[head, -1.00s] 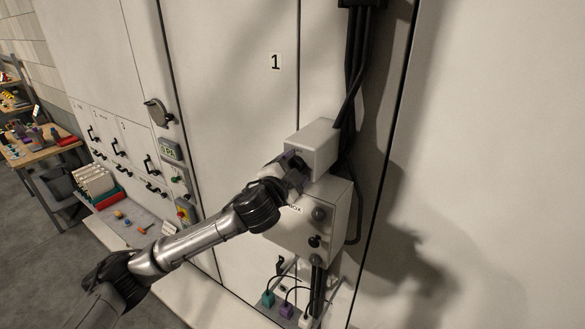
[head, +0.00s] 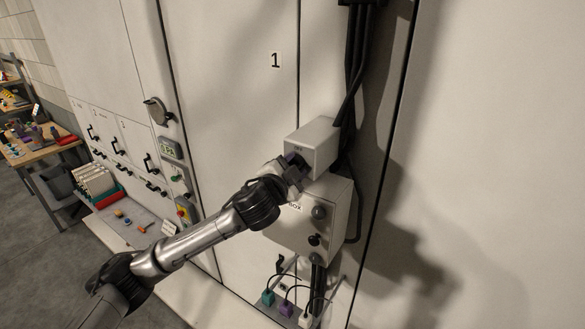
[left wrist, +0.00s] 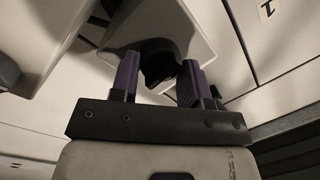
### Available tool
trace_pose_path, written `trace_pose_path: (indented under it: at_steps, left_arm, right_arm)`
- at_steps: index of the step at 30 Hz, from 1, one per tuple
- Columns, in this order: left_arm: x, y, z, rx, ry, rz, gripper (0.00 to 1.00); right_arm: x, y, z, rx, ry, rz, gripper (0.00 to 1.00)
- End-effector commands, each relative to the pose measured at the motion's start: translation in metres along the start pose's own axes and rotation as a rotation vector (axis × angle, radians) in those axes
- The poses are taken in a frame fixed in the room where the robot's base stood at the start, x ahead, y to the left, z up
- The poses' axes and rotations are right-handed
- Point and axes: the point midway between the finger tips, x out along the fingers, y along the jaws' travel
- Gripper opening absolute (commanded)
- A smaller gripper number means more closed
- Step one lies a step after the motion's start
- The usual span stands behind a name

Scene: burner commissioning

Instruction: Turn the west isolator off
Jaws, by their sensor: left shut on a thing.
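A grey isolator box (head: 313,146) is fixed to the tall cabinet, just above a larger control box. No label on it is readable, so I cannot tell from the picture that it is the west one. My left gripper (head: 293,163) is at its left face. My right gripper is not in view.
The lower control box (head: 325,232) has black knobs. Black cables (head: 357,80) run down beside both boxes. Coloured plugs (head: 286,308) with leads sit below. A rotary handle (head: 157,111) is on the cabinet at left. A workbench (head: 42,147) stands far left.

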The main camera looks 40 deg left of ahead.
Motion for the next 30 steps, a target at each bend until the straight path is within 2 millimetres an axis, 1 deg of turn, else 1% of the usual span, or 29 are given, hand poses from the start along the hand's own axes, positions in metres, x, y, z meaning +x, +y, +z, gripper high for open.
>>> trace_pose_path:
  at_steps: [6, 14, 23, 30]
  left_arm:
    - [0.0, 0.001, 0.0, -0.169, -0.012, 0.019, 0.19]
    - [0.0, -0.001, -0.001, -0.416, -0.032, 0.048, 0.19]
    - [0.0, -0.003, -0.001, -0.698, -0.055, 0.081, 0.19]
    - [0.0, -0.005, -0.001, -0.923, -0.072, 0.106, 0.19]
  right_arm:
    - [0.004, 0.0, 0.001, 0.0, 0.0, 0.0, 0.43]
    - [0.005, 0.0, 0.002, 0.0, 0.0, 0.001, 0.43]
    - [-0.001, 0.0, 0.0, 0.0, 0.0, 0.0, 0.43]
    - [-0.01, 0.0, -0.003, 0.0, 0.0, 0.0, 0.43]
